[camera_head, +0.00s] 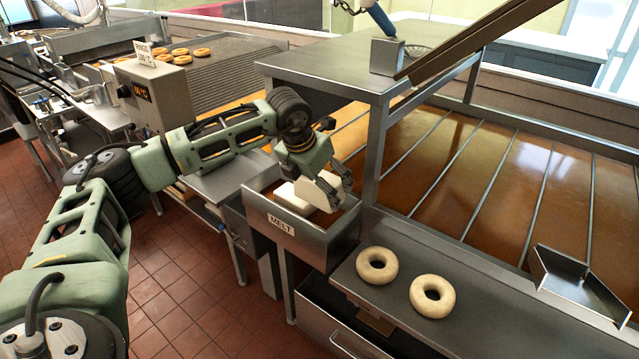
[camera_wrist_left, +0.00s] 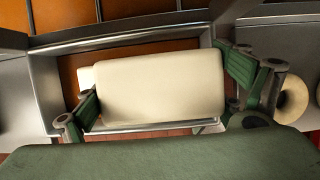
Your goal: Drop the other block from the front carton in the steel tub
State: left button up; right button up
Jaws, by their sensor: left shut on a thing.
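My left gripper (camera_head: 334,190) is shut on a cream-white block (camera_wrist_left: 160,88), with a finger on each side of it. It holds the block over the open steel tub (camera_head: 292,240), which bears a MELT label; the block's lower part is close to the tub's mouth. A second pale block (camera_head: 285,194) shows in part behind the held one, seemingly in the tub; a corner of it also shows in the left wrist view (camera_wrist_left: 86,76). I cannot clearly make out the front carton. My right gripper is not in view.
Two pale rings (camera_head: 377,267) lie on the steel shelf right of the tub. A steel table post (camera_head: 375,155) stands close behind my gripper. A control box (camera_head: 155,95) stands to the left. A wide amber glazed surface (camera_head: 480,180) fills the right.

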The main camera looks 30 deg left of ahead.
pick_arm(q)
jog(key=shift+r, duration=0.15)
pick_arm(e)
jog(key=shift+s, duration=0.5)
pick_arm(q)
jog(key=o, duration=1.3)
jog(key=shift+c, duration=0.2)
jog(key=shift+o, duration=0.6)
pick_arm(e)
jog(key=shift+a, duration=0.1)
pick_arm(q)
jog(key=v, duration=1.2)
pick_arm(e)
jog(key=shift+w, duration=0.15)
pick_arm(q)
jog(key=shift+s, duration=0.1)
